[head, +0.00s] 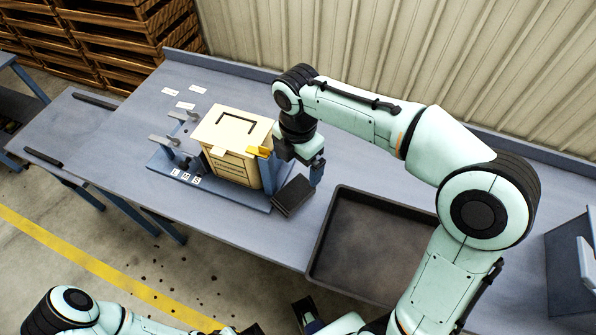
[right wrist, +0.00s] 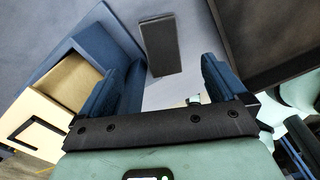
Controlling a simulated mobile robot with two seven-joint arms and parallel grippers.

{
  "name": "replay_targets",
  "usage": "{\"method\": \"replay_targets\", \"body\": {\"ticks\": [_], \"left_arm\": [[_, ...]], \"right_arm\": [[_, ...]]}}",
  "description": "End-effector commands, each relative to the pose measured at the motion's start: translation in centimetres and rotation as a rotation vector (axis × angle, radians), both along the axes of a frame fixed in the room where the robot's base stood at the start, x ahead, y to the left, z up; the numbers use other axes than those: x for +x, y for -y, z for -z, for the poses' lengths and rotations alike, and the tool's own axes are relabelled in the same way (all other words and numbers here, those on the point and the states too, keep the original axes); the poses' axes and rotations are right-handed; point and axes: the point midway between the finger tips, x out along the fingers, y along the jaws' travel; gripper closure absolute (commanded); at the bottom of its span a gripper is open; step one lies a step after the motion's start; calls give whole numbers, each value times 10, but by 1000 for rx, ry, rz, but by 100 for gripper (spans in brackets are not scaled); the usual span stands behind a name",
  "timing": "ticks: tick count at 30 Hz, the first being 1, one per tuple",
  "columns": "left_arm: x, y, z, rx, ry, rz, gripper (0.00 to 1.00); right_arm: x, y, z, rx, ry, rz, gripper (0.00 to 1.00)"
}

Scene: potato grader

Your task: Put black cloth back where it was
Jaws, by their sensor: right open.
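The black cloth (head: 292,195) looks like a flat, dark folded block. It lies on the blue-grey bench beside the right end of the blue stand. In the right wrist view the black cloth (right wrist: 162,46) lies beyond the fingertips, roughly between them and apart from both. My right gripper (head: 303,172) is open and empty, above the bench just behind the cloth. Its two blue fingers stand wide apart in the right wrist view (right wrist: 170,72). My left arm shows at the bottom left of the head view; its gripper is too cut off to read.
A dark empty tray (head: 345,267) lies to the right of the cloth. White cards (head: 185,105) lie on the bench at the back left.

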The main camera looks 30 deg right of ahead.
Motion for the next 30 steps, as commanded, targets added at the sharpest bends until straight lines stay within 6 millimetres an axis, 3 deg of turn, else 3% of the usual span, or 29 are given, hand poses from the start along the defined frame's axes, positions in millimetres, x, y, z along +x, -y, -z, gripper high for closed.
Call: {"method": "replay_targets", "body": {"ticks": [3, 8, 30], "left_arm": [[2, 0, -4, 0, 2, 0, 100], [2, 0, -6, 0, 2, 0, 100], [2, 0, -6, 0, 2, 0, 100]], "right_arm": [[1, 0, -18, 0, 3, -1, 1], [0, 0, -28, 0, 1, -2, 1], [0, 0, -28, 0, 0, -1, 1]]}}
